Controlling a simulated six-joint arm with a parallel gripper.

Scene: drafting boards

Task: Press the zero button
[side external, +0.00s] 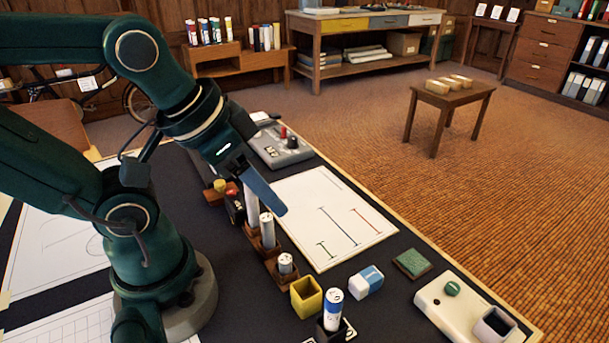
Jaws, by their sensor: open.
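No button with a readable zero label shows. A cream box (468,311) at the bottom right corner carries a round green button or knob (452,289) and a square grey cup (494,325). A grey device (276,150) behind my gripper has a small red part (283,132) and a black knob (292,142) on top. My gripper (264,192) is open and tilted down over the dark board, above and beside the white cylinders, far to the left of the green button. One blue-grey finger shows clearly; the other is mostly hidden.
White cylinders (267,231) stand in wooden blocks under my gripper. A yellow cup (306,296), a blue-and-white cylinder (332,309), an eraser-like block (367,281) and a green pad (411,263) lie toward the cream box. A paper with coloured lines (325,205) lies flat.

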